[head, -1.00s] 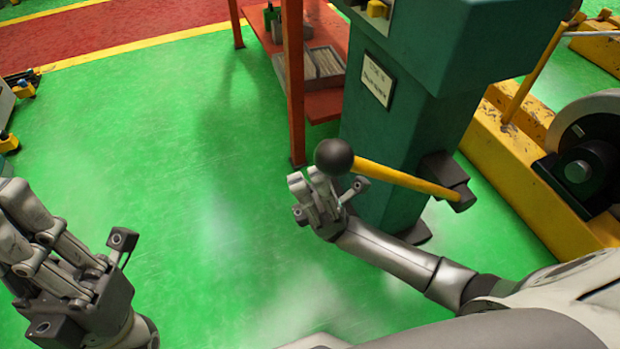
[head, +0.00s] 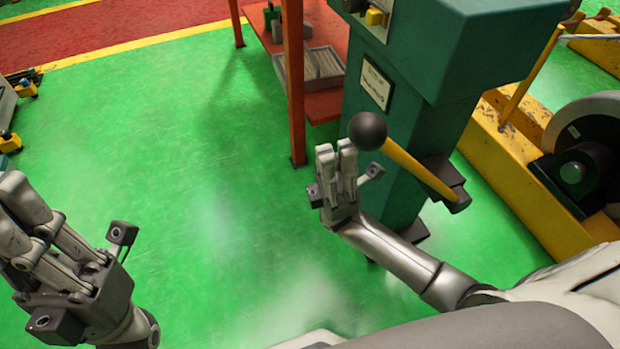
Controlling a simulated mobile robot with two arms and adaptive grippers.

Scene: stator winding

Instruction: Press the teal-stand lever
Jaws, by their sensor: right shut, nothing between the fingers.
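The teal stand (head: 410,130) rises right of centre. Its lever is a yellow rod (head: 415,168) with a black ball knob (head: 368,131), pointing up and left from a dark pivot block (head: 447,182) on the stand's side. My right gripper (head: 336,150) is shut and empty, fingers pointing up, just left of and slightly below the knob. I cannot tell whether it touches the knob. My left gripper (head: 15,205) is at the lower left, far from the stand; its fingertips are partly at the picture's edge, so its opening is unclear.
A red-orange rack (head: 296,90) with a grey tray (head: 322,66) stands behind and left of the stand. A yellow machine frame (head: 530,190) with a large wheel is on the right. The green floor (head: 200,180) at centre left is clear.

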